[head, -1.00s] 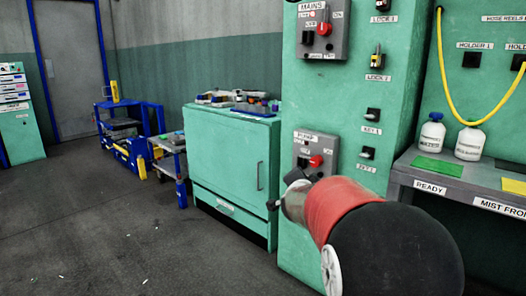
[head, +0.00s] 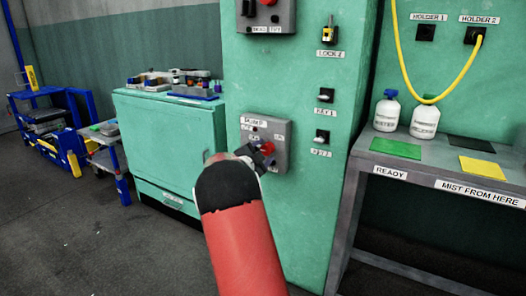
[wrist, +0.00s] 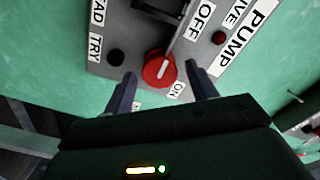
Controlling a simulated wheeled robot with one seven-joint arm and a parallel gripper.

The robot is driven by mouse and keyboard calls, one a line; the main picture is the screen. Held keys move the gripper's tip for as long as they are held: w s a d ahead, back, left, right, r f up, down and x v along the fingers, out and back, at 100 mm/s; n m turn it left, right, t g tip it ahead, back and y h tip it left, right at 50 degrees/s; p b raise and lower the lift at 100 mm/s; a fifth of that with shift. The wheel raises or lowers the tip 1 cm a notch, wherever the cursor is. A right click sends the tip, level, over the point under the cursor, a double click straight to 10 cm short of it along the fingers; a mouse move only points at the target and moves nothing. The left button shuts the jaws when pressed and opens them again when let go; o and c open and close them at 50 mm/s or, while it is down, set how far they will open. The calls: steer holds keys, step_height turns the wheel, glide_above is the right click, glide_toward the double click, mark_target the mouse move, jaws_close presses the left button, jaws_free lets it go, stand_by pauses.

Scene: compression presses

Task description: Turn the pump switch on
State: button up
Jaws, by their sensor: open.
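The pump panel (head: 254,130) is a grey box low on the green cabinet, labelled PUMP. Its red round switch (wrist: 158,69) carries a white mark; the same red switch shows in the head view (head: 267,147), partly covered by my gripper. In the wrist view, an OFF label (wrist: 203,20) lies above right of the switch and an ON label (wrist: 177,90) below right. My gripper (wrist: 161,77) is open, with one finger to each side of the red switch. Contact with the switch cannot be told.
A small black button (wrist: 116,58) sits on the panel beside a TRY label. Above are the mains box (head: 265,15) and key switches (head: 325,95). A grey bench (head: 358,160) with two white bottles stands at the right. A green cabinet (head: 160,150) stands left; open floor lies before it.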

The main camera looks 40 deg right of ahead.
steer(key=shift+w+d, duration=0.1)
steer(key=shift+d, duration=0.2)
jaws_close()
